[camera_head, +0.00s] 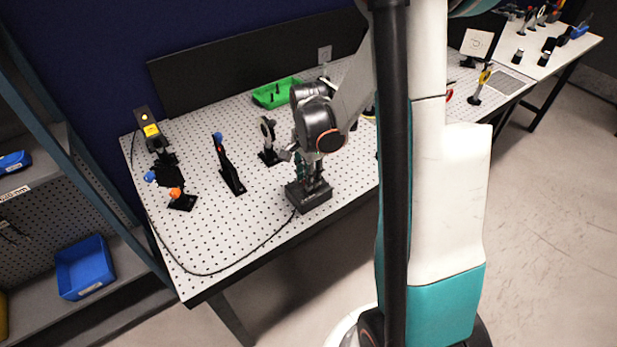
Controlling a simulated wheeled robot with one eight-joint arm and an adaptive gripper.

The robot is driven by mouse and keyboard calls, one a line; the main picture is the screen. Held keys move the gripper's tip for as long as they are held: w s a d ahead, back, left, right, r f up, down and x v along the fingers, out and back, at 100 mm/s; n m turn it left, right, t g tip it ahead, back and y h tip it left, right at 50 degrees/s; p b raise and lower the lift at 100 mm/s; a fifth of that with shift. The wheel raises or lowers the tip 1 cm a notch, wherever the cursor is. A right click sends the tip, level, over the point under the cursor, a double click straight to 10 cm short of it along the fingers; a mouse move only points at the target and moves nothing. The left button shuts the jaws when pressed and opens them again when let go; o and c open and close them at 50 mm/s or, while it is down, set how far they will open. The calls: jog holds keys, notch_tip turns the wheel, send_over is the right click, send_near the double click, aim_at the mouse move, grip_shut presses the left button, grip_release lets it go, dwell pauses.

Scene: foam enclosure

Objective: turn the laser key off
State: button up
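A black box (314,203) sits near the table's front edge, and a cable runs from its side. It looks like the laser's control box. The laser key cannot be made out; my gripper covers the top of the box. My gripper (311,180) points down right over the box, its fingers at or just above the top face. Whether it touches or holds the key is too small to tell. A black laser-like unit with a yellow label (151,130) stands on a mount at the table's far left corner.
The white perforated table (225,225) holds several upright optics mounts, including a blue-topped one (227,165) and an orange-knobbed one (180,198). A green tray (277,92) lies at the back. The black cable (243,262) curves along the front. A shelf with a blue bin (84,267) stands left.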

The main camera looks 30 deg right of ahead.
jog(key=shift+f, duration=0.15)
grip_shut()
